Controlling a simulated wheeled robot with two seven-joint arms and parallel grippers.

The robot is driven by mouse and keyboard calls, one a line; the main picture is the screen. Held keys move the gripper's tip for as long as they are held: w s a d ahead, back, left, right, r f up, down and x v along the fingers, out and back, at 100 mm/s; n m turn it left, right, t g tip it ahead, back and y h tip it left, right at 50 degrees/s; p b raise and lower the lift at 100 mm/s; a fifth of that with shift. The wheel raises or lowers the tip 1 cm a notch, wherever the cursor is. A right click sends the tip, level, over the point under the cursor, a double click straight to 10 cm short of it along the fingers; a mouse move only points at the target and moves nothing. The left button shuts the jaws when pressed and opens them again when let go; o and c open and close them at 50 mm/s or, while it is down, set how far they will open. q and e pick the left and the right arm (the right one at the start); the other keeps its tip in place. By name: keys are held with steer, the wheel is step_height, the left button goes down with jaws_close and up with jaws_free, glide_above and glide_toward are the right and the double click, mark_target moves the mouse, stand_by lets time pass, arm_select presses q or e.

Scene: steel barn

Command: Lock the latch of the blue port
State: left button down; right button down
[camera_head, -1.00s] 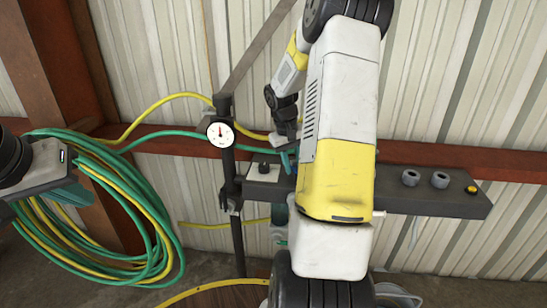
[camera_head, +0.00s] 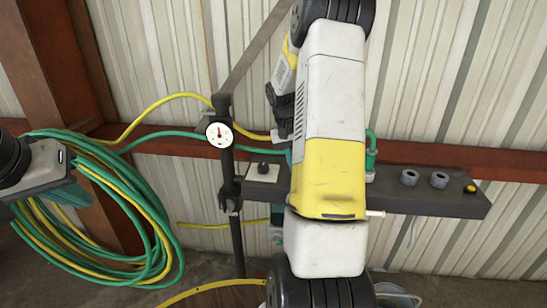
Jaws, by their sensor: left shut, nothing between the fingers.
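I cannot make out a blue port or its latch; my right arm covers the middle of the grey manifold bar (camera_head: 430,200). A green fitting (camera_head: 371,155) stands on the bar just right of that arm. My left gripper (camera_head: 72,192) is at the left edge, shut and empty, in front of the coiled hoses, well away from the bar. My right gripper (camera_head: 284,128) shows only in part behind my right arm, above the bar. Its fingertips are hidden, so its jaws cannot be read.
Coiled green and yellow hoses (camera_head: 150,235) hang at the left. A white dial gauge (camera_head: 219,134) sits on a dark post left of the bar. Two grey rings (camera_head: 424,179) and a yellow button (camera_head: 470,188) are on the bar's right end. A round wooden top (camera_head: 225,297) is below.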

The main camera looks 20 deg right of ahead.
steer(key=shift+d+m, duration=0.25)
steer(key=shift+m, duration=0.85)
steer(key=c, duration=1.4)
jaws_free()
steer(key=shift+s+d, duration=0.1)
